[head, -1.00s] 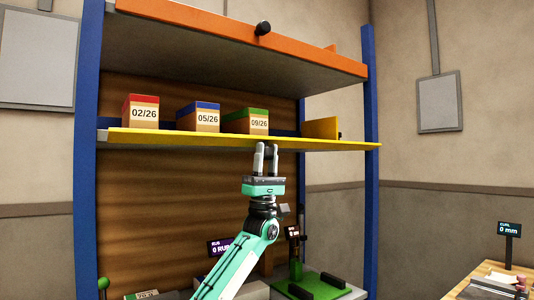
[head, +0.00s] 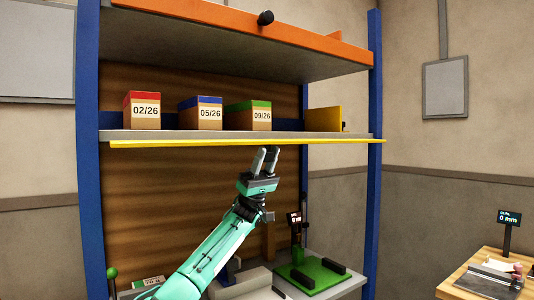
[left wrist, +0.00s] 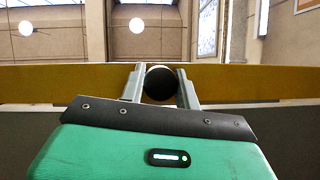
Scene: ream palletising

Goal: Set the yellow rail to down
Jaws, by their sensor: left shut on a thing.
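The yellow rail (head: 190,143) runs along the front of the middle shelf. It sits low, with the grey shelf edge (head: 160,134) bare above it. My left gripper (head: 266,151) reaches up from below to the rail's middle. In the left wrist view the rail (left wrist: 60,78) crosses behind the fingers, and a round black knob (left wrist: 158,84) lies between them. The left gripper is shut on this knob. My right gripper is not in view.
Red-topped (head: 145,112), blue-topped (head: 209,114) and green-topped (head: 255,116) boxes stand on the shelf behind the rail. A yellow divider (head: 322,119) stands at right. An orange rail (head: 220,20) with a black knob (head: 265,18) fronts the upper shelf. Blue posts flank the rack.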

